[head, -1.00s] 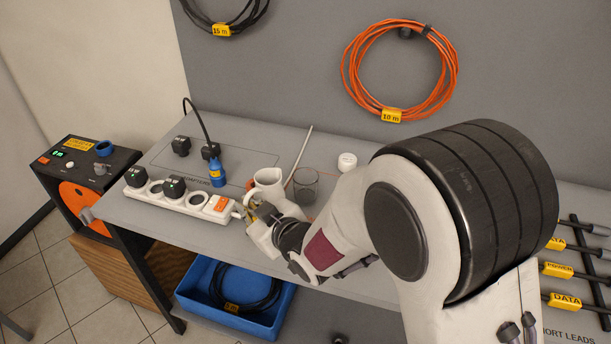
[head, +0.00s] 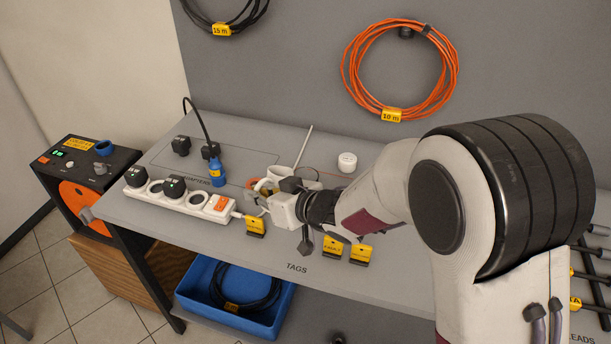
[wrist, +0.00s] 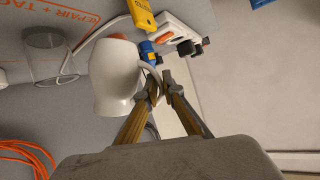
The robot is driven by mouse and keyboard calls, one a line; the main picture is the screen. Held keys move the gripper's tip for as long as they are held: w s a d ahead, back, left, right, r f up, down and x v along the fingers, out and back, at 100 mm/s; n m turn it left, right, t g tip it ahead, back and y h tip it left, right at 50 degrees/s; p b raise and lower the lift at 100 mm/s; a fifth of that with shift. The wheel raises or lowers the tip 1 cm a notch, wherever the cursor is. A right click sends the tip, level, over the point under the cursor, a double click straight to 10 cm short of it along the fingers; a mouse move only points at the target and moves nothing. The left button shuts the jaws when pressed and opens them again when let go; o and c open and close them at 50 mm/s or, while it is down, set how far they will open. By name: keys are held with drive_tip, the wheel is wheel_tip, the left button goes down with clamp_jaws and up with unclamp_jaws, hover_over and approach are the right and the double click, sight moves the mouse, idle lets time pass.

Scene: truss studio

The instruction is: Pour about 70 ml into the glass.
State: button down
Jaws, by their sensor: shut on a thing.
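A white jug (wrist: 113,78) is held by its handle in my gripper (wrist: 160,90); the fingers are shut on the handle in the wrist view. In the head view the jug (head: 268,182) is mostly hidden behind my gripper (head: 278,196). The clear glass (wrist: 45,55) stands on the bench beside the jug, apart from it in the wrist view. In the head view only part of the glass (head: 309,173) shows behind my wrist. I see no liquid stream, and the liquid level cannot be made out.
A white power strip (head: 180,198) with plugs lies left of my gripper. A blue connector (head: 217,172) stands behind the strip. Yellow-labelled tags (head: 333,248) lie at the bench's front edge. A small white round item (head: 347,162) sits behind my arm. A thin pale rod (head: 303,147) is near the glass.

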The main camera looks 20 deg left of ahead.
sight(273, 176)
drive_tip(key=shift+w+d+r+m+g, duration=0.15)
drive_tip(key=shift+w+d+m+g, duration=0.2)
drive_tip(key=shift+w, duration=0.3)
drive_tip(key=shift+w+d+f+m+g+y, duration=0.2)
drive_tip(key=shift+w+f+m+g+y, duration=0.1)
drive_tip(key=shift+w+f+m, duration=0.25)
drive_tip(key=shift+w+d+f, duration=0.1)
drive_tip(key=shift+w, duration=0.25)
drive_tip(key=shift+w+d+r+m+g+y, duration=0.1)
drive_tip(key=shift+w+r+m+g+y, duration=0.1)
drive_tip(key=shift+w+r+m+g, duration=0.25)
drive_tip(key=shift+w+d+r+m+g+y, duration=0.1)
drive_tip(key=shift+r+m+y, duration=0.2)
drive_tip(key=shift+r, duration=0.35)
drive_tip(key=shift+r+m, duration=0.25)
drive_tip(key=shift+w+r, duration=0.1)
drive_tip(key=shift+w, duration=0.05)
drive_tip(key=shift+w+d+r+m+g, duration=0.2)
drive_tip(key=shift+w+r+m+g, duration=0.25)
drive_tip(key=shift+r+m, duration=0.2)
drive_tip(key=shift+w+d+r+m+g+y, duration=0.25)
drive_tip(key=shift+w+r+m+g+y, duration=0.25)
drive_tip(key=shift+r+m, duration=0.2)
